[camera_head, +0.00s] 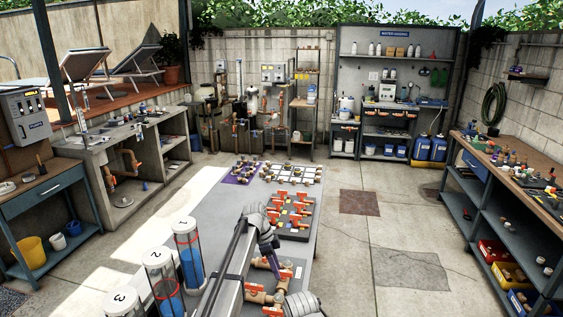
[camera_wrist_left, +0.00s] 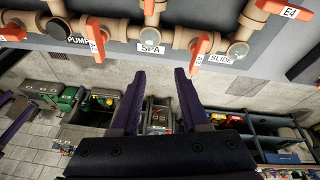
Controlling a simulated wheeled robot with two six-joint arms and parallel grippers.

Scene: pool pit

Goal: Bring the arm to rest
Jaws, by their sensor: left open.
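My left arm comes into the lower middle of the head view, and its gripper (camera_head: 271,260) is over the near part of the grey table (camera_head: 222,200), by brown pipework with orange handles (camera_head: 273,311). In the left wrist view my left gripper (camera_wrist_left: 158,72) shows two dark fingers spread apart with nothing between them. Beyond the fingertips runs a brown pipe with orange valve handles (camera_wrist_left: 202,46) and labels PUMP, SPA and SLIDE. I see no contact between fingers and pipe.
Clear tubes with blue liquid (camera_head: 188,255), numbered on top, stand at the table's near left. A valve board (camera_head: 293,216) and a white grid board (camera_head: 290,178) lie farther back. A loaded workbench (camera_head: 545,208) stands right. The paved floor (camera_head: 400,235) between is free.

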